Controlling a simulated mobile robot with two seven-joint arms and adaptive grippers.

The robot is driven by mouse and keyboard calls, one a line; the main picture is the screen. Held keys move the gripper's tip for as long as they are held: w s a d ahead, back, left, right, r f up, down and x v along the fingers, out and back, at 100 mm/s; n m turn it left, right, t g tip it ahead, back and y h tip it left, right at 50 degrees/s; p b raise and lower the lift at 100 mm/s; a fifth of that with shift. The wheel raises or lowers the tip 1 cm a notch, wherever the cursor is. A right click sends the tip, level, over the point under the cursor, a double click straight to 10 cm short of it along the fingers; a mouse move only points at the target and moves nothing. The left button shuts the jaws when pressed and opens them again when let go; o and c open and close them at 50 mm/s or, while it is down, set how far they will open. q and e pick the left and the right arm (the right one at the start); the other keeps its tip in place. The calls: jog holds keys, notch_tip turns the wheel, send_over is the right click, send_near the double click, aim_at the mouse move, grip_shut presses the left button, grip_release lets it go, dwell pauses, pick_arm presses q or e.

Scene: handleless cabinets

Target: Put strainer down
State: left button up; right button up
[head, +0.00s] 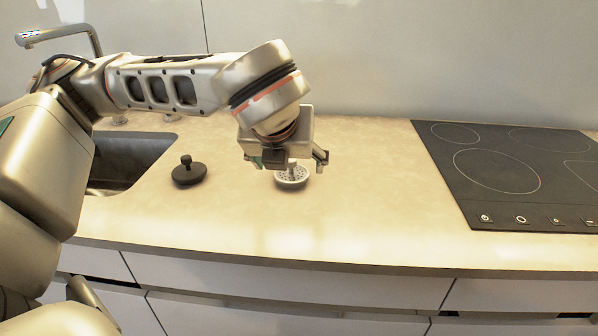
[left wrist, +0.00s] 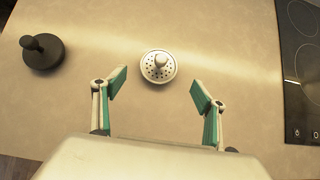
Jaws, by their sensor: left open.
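The strainer (head: 291,179) is a small round light-grey disc with holes and a knob on top. It sits upright on the beige countertop (head: 370,225). In the left wrist view the strainer (left wrist: 158,67) lies ahead of the gap between my fingers, touching neither. My left gripper (head: 290,160) is open above and close to the strainer, hiding part of it in the head view. Its open fingers also show in the left wrist view (left wrist: 160,88). My right gripper is not in view.
A black round stopper (head: 188,174) with a knob stands on the counter to the left. The sink (head: 128,160) and faucet (head: 62,36) are at the left. A black cooktop (head: 510,175) is at the right. The counter between the strainer and cooktop is clear.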

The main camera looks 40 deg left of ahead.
aim_at(291, 169)
pick_arm(q)
jog(key=shift+w+a, duration=0.2)
jog(key=shift+a, duration=0.1)
jog(key=shift+w+a+f+b, duration=0.2)
jog(key=shift+w+f+b, duration=0.15)
jog(key=shift+f, duration=0.25)
jog(key=shift+w+a+f, duration=0.2)
jog(key=shift+w+f, duration=0.15)
jog(key=shift+f, duration=0.05)
jog(key=b+x, duration=0.2)
jog(key=x, duration=0.2)
jog(key=shift+w+a+f, duration=0.1)
jog(key=shift+w, duration=0.25)
jog(key=shift+r, duration=0.3)
jog(key=shift+c, duration=0.5)
jog(key=c, duration=1.1)
jog(key=shift+c, duration=0.7)
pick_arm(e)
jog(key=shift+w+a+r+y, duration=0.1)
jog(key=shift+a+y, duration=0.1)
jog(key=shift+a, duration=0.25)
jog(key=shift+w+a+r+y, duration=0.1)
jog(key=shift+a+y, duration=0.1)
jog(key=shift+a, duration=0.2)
